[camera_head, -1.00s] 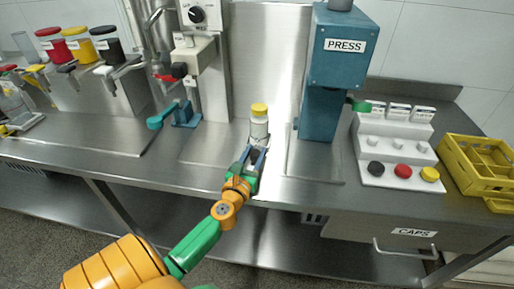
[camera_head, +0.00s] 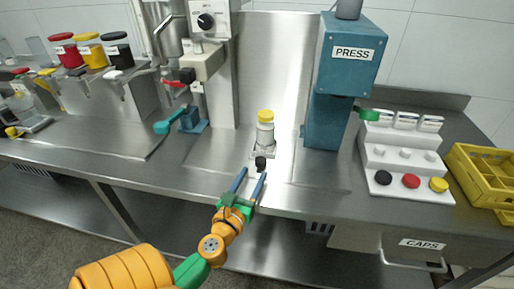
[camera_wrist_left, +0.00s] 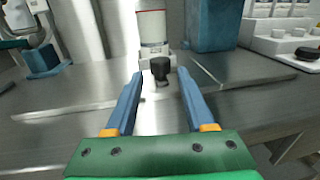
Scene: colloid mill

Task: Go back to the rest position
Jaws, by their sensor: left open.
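My left gripper (camera_head: 253,173) is open and empty, just above the front part of the steel counter. Its two blue fingers point toward a bottle with a yellow cap (camera_head: 265,117), which stands upright beyond them. A black knob (camera_head: 260,163) is in front of the bottle, near the fingertips. In the left wrist view the open fingers (camera_wrist_left: 158,82) are spread apart, with the black knob (camera_wrist_left: 160,68) between and beyond them. The bottle's white and red lower body (camera_wrist_left: 152,28) stands behind it; its top is cut off there. My right gripper is not in view.
The blue press (camera_head: 345,60) stands right of the bottle. A white stepped stand with caps (camera_head: 405,160) and a yellow crate (camera_head: 480,178) are farther right. The mixing machine with a teal handle (camera_head: 170,122) is at left. The counter's front strip is clear.

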